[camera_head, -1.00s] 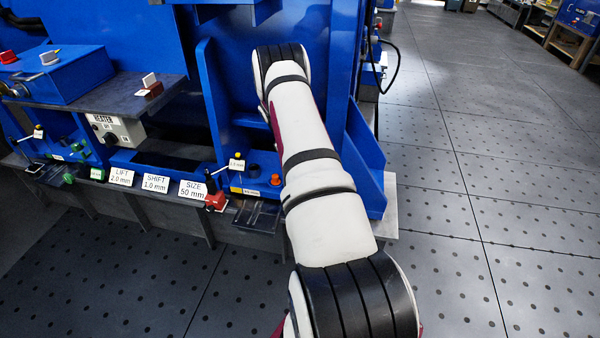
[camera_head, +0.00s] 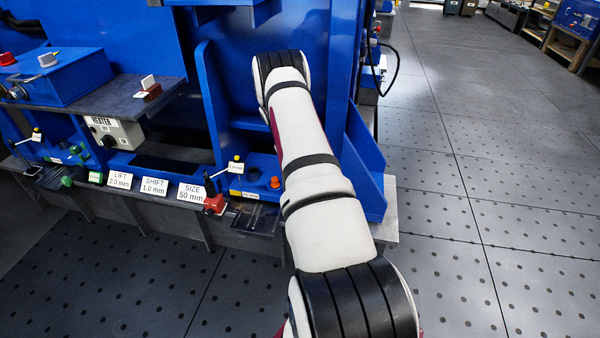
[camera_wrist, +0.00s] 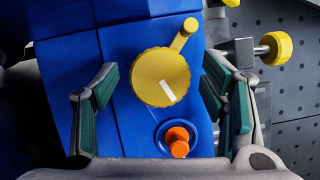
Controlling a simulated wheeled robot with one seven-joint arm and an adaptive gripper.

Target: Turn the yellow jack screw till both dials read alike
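A yellow round knob (camera_wrist: 160,77) with a white mark and a small crank peg stands on a blue block in the wrist view. My gripper (camera_wrist: 161,82) is open, one green-padded finger on each side of this knob, with gaps visible on both sides. A second yellow knob (camera_wrist: 276,48) sits on a horizontal metal rod at the right, outside the right finger. I cannot tell which of the two is the jack screw. No dial face can be read. In the head view my arm hides the gripper and both knobs.
An orange button (camera_wrist: 178,140) sits in a blue ring close below the round knob. In the head view, white cards (camera_head: 192,192) and a red block (camera_head: 215,203) line the bench front. A blue upright plate (camera_head: 366,160) stands right of my arm; open floor (camera_head: 500,200) lies beyond.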

